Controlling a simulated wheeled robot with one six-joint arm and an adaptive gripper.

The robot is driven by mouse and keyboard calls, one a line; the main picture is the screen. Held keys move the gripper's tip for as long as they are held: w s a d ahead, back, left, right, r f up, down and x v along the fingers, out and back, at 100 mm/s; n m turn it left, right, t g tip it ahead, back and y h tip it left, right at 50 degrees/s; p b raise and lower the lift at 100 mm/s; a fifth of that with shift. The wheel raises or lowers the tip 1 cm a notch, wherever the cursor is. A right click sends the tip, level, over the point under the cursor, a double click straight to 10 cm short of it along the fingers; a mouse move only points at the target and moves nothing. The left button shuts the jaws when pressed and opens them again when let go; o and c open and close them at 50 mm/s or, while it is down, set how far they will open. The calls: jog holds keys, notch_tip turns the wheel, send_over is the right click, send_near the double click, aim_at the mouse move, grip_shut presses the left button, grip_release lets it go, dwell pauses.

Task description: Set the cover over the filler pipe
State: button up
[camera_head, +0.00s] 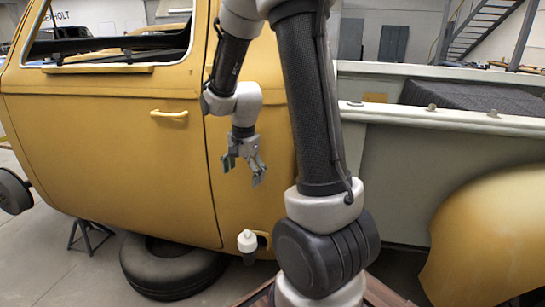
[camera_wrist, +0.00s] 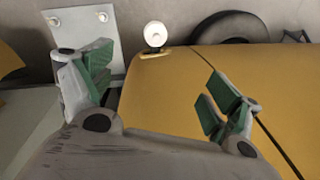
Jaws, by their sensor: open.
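The white piece also shows as a round disc in the wrist view (camera_wrist: 155,34), by the edge of the yellow panel and beyond my fingers. My gripper (camera_head: 243,168) is open and empty, fingers pointing down, above the white piece and apart from it. Its green-padded fingers are wide apart in the wrist view (camera_wrist: 158,93).
The yellow cab door (camera_head: 110,160) with its handle (camera_head: 169,114) stands close to my arm. A loose tyre (camera_head: 172,267) lies below it. A grey truck bed (camera_head: 400,185) and yellow fender (camera_head: 490,240) are at the right.

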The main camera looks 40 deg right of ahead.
jog(key=s+a+r+n+t, duration=0.2)
jog(key=s+a+r+n, duration=0.1)
jog(key=s+r+n, duration=1.1)
jog(key=s+r, duration=0.2)
jog(key=s, duration=0.4)
jog(key=shift+s+a+r+t, duration=0.2)
jog(key=shift+r+t, duration=0.2)
